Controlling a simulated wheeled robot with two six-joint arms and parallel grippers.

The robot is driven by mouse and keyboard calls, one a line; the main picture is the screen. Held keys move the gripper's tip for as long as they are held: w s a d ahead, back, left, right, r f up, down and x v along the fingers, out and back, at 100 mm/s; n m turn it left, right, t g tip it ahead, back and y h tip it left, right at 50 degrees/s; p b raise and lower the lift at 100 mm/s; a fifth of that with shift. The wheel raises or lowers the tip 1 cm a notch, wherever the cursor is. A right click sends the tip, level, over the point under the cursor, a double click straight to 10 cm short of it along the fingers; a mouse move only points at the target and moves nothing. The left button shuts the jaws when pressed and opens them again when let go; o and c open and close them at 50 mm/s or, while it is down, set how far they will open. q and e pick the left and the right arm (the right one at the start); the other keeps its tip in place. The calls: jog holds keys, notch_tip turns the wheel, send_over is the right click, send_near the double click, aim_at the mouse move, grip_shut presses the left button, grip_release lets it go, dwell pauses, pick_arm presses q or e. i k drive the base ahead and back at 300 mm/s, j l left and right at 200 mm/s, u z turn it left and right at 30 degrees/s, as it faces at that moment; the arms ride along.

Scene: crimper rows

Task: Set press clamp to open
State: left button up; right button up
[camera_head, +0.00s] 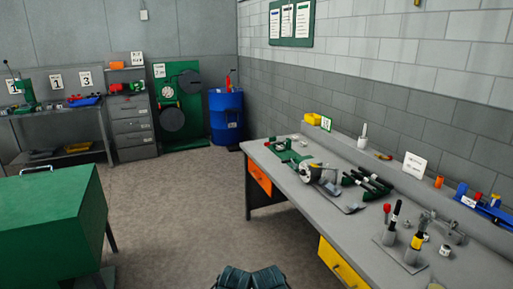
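No part in view is clearly labelled as the press clamp. A green upright press-like tool (24,92) with a dark-knobbed lever stands on the far left bench. A grey metal clamp-like device (441,228) sits on the right workbench. A blue fixture (484,207) with red and orange tops stands at that bench's right end. I cannot tell whether any of these is open or closed.
The grey workbench (393,239) on the right holds several tools, with an orange drawer (259,179) and a yellow drawer (341,266). A green cabinet (54,216) stands at left. A blue drum (226,117) stands at the back. The middle floor (180,200) is clear.

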aim_at(279, 142)
jog(key=i+z, duration=0.1)
jog(key=i, duration=0.5)
jog(key=i+j+z, duration=0.1)
jog(key=i, duration=0.5)
jog(key=i+j, duration=0.15)
jog(key=i, duration=0.4)
jog(key=i+j+z, duration=0.2)
jog(key=i+j, duration=0.25)
jog(key=j, duration=0.2)
jog(key=i+j, duration=0.2)
jog(key=j, duration=0.15)
jog(key=l+z, duration=0.05)
